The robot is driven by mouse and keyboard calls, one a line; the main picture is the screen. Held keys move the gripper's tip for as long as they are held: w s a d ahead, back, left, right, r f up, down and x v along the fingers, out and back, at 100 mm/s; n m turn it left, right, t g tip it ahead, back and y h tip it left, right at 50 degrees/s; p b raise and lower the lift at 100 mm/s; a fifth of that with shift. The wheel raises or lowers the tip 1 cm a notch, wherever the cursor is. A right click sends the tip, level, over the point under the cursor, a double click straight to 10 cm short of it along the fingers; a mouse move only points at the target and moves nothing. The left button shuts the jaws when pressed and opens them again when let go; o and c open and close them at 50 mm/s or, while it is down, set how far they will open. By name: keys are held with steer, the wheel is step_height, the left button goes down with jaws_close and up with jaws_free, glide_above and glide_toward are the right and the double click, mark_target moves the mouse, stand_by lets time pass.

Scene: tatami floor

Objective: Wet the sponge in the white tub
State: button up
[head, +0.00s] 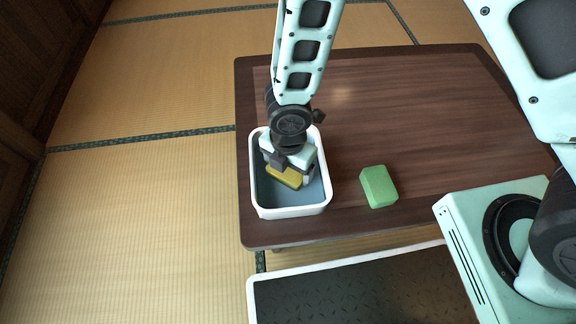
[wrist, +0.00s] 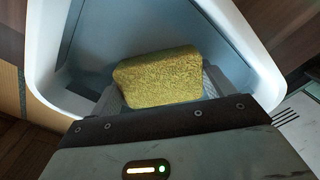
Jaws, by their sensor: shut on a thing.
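The white tub (head: 292,212) stands on the left part of the dark wooden table, with a grey-blue surface inside it. The yellow sponge (head: 284,177) is inside the tub's opening. My gripper (head: 290,172) reaches down into the tub from above and is shut on the sponge. In the wrist view the sponge (wrist: 158,78) sits between the two fingers, inside the tub (wrist: 240,45). I cannot tell how deep the sponge is, or whether it touches the grey-blue surface.
A green block (head: 379,186) lies on the table (head: 400,110) to the right of the tub. The table is clear behind and to the right. Tatami floor (head: 150,190) lies to the left.

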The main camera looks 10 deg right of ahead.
step_height(320, 180, up, 7)
steer(key=p, duration=0.6)
steer(key=shift+p, duration=0.4)
